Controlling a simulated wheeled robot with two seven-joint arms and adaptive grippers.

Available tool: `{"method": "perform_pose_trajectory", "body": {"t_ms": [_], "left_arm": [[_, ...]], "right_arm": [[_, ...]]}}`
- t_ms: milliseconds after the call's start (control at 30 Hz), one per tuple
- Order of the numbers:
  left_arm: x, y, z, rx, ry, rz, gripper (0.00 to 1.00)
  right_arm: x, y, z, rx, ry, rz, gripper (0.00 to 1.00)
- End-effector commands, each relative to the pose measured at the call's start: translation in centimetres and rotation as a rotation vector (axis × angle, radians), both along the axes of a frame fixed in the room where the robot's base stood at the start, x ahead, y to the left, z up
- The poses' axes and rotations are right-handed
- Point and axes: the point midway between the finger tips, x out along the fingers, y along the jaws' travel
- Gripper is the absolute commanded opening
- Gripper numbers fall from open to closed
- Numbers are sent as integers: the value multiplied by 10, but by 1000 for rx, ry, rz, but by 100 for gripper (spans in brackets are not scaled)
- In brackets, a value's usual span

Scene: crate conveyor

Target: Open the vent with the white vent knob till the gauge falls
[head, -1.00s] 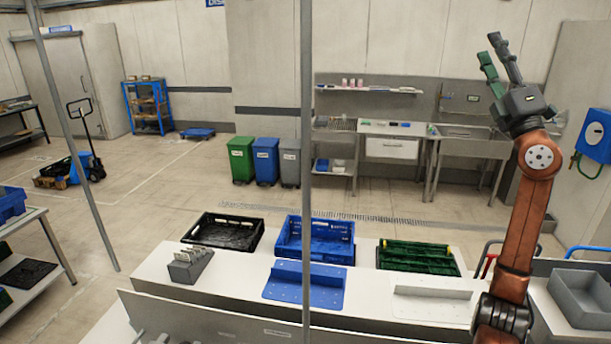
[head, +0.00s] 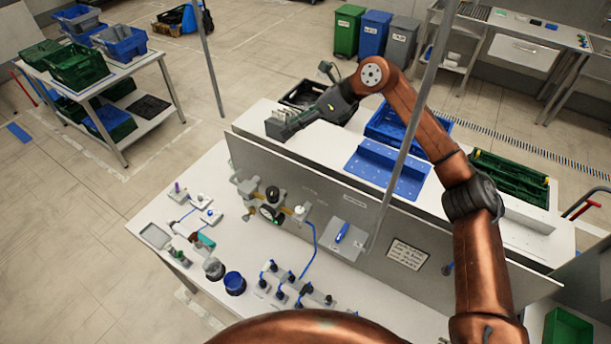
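The white vent knob (head: 300,210) looks like a small pale cap on a brass-coloured fitting, at the right end of the valve assembly on the panel's near side. A small round dark-rimmed part (head: 267,213), apparently the gauge, sits left of it; its reading is too small to make out. My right gripper (head: 291,129) reaches in from the right, above the shelf behind the panel. It is up and beyond the knob, clear of it. Its fingers point down-left and overlap, so their opening is unclear. My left gripper is out of view.
An upright grey panel (head: 405,225) separates the near bench (head: 190,205) from the rear shelf with crates. A thin grey post (head: 404,155) rises in front of it. A blue cup (head: 235,283), valves and blue tubing stand on the bench.

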Motion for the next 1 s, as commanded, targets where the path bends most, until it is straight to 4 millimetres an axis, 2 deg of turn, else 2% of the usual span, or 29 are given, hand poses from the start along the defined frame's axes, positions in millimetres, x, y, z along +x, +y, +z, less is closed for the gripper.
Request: {"method": "perform_pose_trajectory", "body": {"t_ms": [33,100,200,300,500,1000], "left_arm": [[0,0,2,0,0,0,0],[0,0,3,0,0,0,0],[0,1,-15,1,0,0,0],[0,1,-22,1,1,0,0],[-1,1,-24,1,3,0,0],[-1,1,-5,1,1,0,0]], "right_arm": [[-24,26,-26,-89,17,112,39],[-55,47,-60,-202,40,258,39],[-88,38,-104,-484,-38,448,39],[-105,23,-128,-679,-69,574,39],[-115,4,-145,-841,-86,671,39],[-115,4,-210,-841,-85,671,39]]}}
